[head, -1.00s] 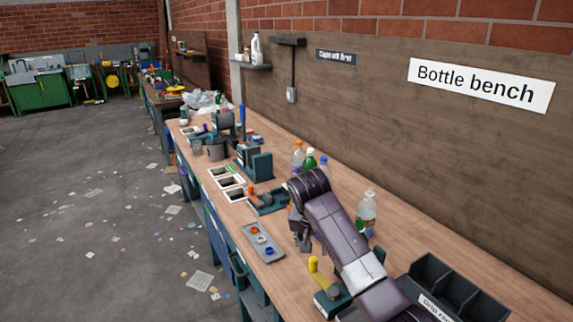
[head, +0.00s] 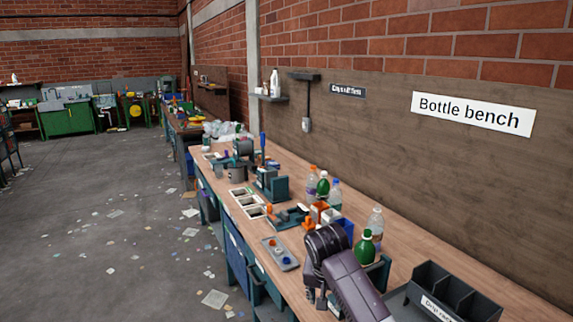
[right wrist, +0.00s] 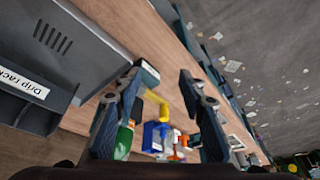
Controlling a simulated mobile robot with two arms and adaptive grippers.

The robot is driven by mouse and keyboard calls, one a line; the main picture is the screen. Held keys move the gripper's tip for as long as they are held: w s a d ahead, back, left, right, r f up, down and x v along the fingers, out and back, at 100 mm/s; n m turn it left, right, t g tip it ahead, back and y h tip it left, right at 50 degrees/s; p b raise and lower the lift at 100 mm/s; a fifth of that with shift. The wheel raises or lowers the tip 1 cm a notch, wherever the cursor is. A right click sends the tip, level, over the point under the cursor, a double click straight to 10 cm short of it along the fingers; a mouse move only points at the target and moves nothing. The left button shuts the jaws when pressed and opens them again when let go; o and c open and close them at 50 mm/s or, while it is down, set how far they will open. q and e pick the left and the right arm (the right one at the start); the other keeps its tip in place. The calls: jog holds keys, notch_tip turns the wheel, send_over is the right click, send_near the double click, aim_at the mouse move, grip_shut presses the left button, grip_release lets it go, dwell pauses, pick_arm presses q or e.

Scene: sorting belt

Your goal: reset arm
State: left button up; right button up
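My right arm comes into the head view from the bottom right, over the near part of the wooden bench (head: 388,258). My right gripper (head: 318,296) points down beside the bench's front edge and is partly hidden by its own wrist. In the right wrist view my right gripper (right wrist: 165,98) has its two fingers wide apart with nothing between them. Beyond the fingers are a blue bin (right wrist: 153,137), a yellow part (right wrist: 152,100) and a green bottle (right wrist: 123,142). My left gripper shows in neither view.
A dark drip rack (head: 452,291) stands at the right, close to my right arm. A green bottle (head: 366,247) and a clear bottle (head: 375,226) stand just behind the wrist. A grey tray of caps (head: 280,253) lies left of it. The littered floor (head: 110,240) is open.

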jog(key=s+d+f+n+y, duration=0.2)
jog(key=s+d+f, duration=0.1)
jog(key=s+f, duration=1.2)
jog(key=s+d+r+n, duration=0.15)
jog(key=s+d, duration=0.25)
jog(key=s, duration=0.9)
jog(key=s+d+n, duration=0.2)
jog(key=s+d, duration=0.2)
jog(key=s, duration=0.9)
notch_tip(320, 180, down, 27)
jog(key=s+g+b, duration=0.1)
jog(key=g, duration=0.1)
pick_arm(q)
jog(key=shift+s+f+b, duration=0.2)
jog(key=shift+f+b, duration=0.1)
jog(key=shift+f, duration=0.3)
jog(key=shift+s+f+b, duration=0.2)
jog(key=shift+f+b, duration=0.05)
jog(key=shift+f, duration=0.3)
pick_arm(e)
jog(key=s+d+f+g+h, duration=0.1)
jog(key=s+d+f, duration=0.1)
jog(key=s+f, duration=1.5)
jog(key=shift+s+d, duration=0.25)
jog(key=shift+d, duration=0.05)
